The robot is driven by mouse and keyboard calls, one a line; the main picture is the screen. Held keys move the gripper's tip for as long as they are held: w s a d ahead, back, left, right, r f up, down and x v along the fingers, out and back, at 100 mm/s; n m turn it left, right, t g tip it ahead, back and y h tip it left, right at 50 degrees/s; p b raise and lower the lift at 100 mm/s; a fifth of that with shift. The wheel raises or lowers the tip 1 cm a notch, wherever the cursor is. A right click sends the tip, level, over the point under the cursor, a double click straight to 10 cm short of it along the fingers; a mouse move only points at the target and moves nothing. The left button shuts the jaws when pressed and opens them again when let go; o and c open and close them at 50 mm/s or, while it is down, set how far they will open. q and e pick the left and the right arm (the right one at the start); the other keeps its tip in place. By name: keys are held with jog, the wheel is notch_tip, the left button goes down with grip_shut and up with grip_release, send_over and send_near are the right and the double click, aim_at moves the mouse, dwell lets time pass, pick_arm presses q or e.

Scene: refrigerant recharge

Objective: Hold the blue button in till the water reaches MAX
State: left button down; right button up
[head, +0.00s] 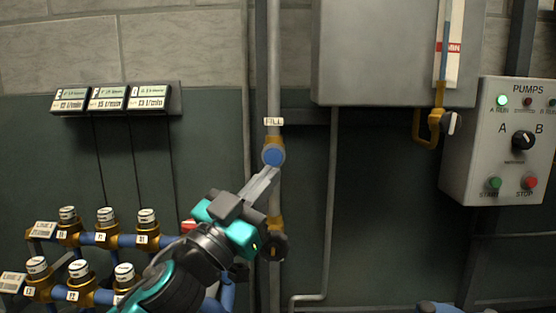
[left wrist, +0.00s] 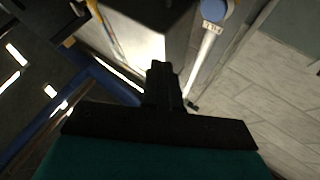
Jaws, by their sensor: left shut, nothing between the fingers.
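The round blue button (head: 273,155) sits on a brass fitting on the vertical pipe, just under a FILL label (head: 273,121). My left gripper (head: 270,170) is shut and empty. Its fingertips reach up from the lower left to the button's lower edge in the head view; I cannot tell whether they press it. A sight tube (head: 443,50) stands at the upper right, with a bluish column beside a red MIN mark (head: 449,48). I cannot read the water's top surely. No MAX mark shows. The left wrist view shows the dark gripper (left wrist: 165,85). My right gripper is out of view.
A grey PUMPS box (head: 500,150) at the right has a lit green A RUN lamp (head: 502,100) and a selector knob (head: 523,141). Several brass valves on blue pipes (head: 110,240) fill the lower left. Three small displays (head: 115,98) hang above. A grey tank (head: 380,55) is top centre.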

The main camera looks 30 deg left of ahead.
pick_arm(q)
send_near(278, 152)
jog(key=shift+w+d+r, duration=0.3)
jog(key=shift+w+r, duration=0.25)
jog(key=shift+w, duration=0.1)
jog(key=shift+w+d+r, duration=0.25)
jog(key=shift+w+r, duration=0.25)
jog(key=shift+w, duration=0.15)
jog(key=shift+w+d+r, duration=0.3)
jog(key=shift+w+r, duration=0.25)
jog(key=shift+w, duration=0.1)
dwell(0.8)
jog(key=shift+w+a, duration=0.2)
jog(key=shift+w, duration=0.15)
jog(key=shift+w+a, duration=0.35)
jog(key=shift+w, duration=0.15)
dwell(4.0)
